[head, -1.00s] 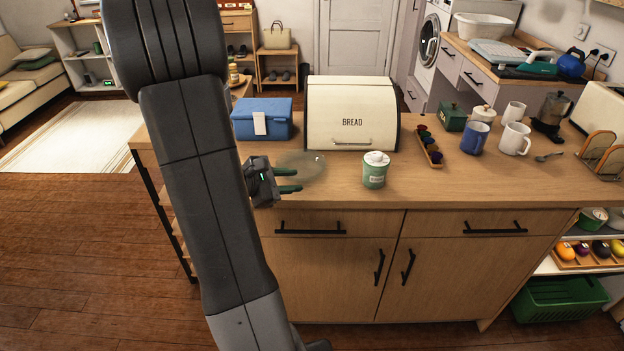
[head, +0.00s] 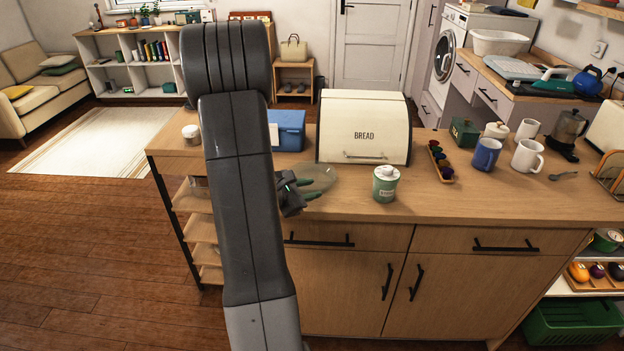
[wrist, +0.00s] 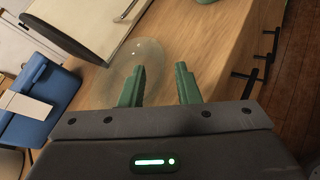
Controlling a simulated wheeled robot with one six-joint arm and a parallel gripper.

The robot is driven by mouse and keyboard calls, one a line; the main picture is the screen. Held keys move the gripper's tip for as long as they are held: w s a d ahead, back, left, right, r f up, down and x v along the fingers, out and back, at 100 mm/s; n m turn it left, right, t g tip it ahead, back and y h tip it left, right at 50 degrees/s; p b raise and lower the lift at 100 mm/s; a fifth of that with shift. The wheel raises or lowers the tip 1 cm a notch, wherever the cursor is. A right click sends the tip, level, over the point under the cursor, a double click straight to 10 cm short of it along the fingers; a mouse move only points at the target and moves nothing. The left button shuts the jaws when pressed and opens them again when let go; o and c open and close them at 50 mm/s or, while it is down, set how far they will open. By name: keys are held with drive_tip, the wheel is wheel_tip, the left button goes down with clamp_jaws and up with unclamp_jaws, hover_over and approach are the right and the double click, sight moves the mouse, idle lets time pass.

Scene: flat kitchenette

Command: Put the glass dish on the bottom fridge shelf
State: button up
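The glass dish (head: 322,173) is clear and round and lies on the wooden counter in front of the bread bin. It also shows in the wrist view (wrist: 117,78), faint and see-through. My gripper (head: 315,188) is low over the counter at the dish's near left side. In the wrist view its two green fingers (wrist: 161,72) are apart. One finger overlaps the dish, and the dish's edge shows in the gap. I cannot tell whether either finger touches it. No fridge or fridge shelf is recognisable in view.
The cream bread bin (head: 364,125) stands just behind the dish, and a blue box (head: 289,130) is behind to the left. A lidded green-and-white jar (head: 385,184) stands right of the dish. Mugs (head: 487,154) stand farther right. Floor left of the counter is open.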

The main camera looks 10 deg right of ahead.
sight(321, 189)
drive_tip(key=shift+p+x, duration=0.7)
drive_tip(key=shift+x, duration=1.95)
drive_tip(key=shift+a+f, duration=0.1)
clamp_jaws()
